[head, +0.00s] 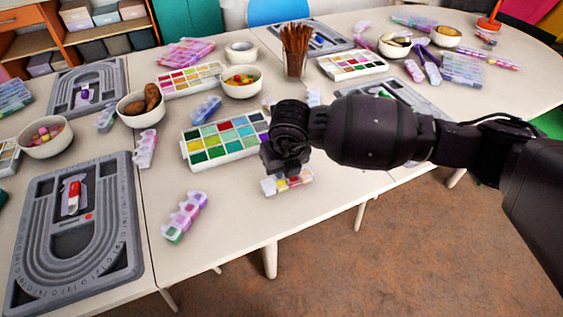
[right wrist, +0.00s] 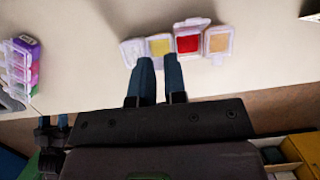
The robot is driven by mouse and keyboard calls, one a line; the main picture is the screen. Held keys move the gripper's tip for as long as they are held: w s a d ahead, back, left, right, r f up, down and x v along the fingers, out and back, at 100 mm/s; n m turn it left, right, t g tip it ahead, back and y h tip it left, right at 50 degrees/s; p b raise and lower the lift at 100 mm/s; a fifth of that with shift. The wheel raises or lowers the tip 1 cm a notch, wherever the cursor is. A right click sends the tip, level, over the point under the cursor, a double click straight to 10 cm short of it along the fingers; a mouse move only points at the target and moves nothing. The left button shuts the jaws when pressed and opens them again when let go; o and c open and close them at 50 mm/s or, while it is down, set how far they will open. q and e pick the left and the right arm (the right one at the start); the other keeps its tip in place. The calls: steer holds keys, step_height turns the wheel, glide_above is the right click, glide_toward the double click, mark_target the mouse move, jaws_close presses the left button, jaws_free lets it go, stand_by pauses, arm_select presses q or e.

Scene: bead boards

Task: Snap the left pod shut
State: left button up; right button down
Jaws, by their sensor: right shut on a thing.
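A small clear pod strip (head: 294,181) with yellow and red contents lies near the table's front edge, partly hidden by my right gripper (head: 284,172). In the right wrist view, the strip's pods run in a row: a whitish left pod (right wrist: 132,50), then yellow (right wrist: 159,47), red (right wrist: 187,43) and tan (right wrist: 218,40). The left pod looks tilted; I cannot tell how far its lid stands open. My right gripper's fingers (right wrist: 159,64) are at the near edge of the left and yellow pods, shut on part of the strip.
Another pod strip (head: 184,217), purple and green, lies left of the gripper. A tray of colored squares (head: 186,150) is just behind it. A grey bead board (head: 128,243) lies at the left. The table's front edge is close; bare table lies between the strips.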

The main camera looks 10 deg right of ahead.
steer(key=shift+s+d+f+t+p, duration=0.1)
steer(key=shift+s+d+t+p, duration=0.1)
steer(key=shift+s+t+p, duration=0.55)
steer(key=shift+f+t+y+p, duration=0.3)
steer(key=shift+t+y, duration=0.1)
steer(key=shift+t, duration=0.35)
steer(key=shift+s+f+t, duration=0.15)
steer(key=shift+f+t, duration=0.05)
steer(key=shift+t, duration=0.3)
steer(key=shift+d, duration=0.1)
steer(key=c, duration=1.1)
jaws_free()
steer(key=shift+c, duration=0.2)
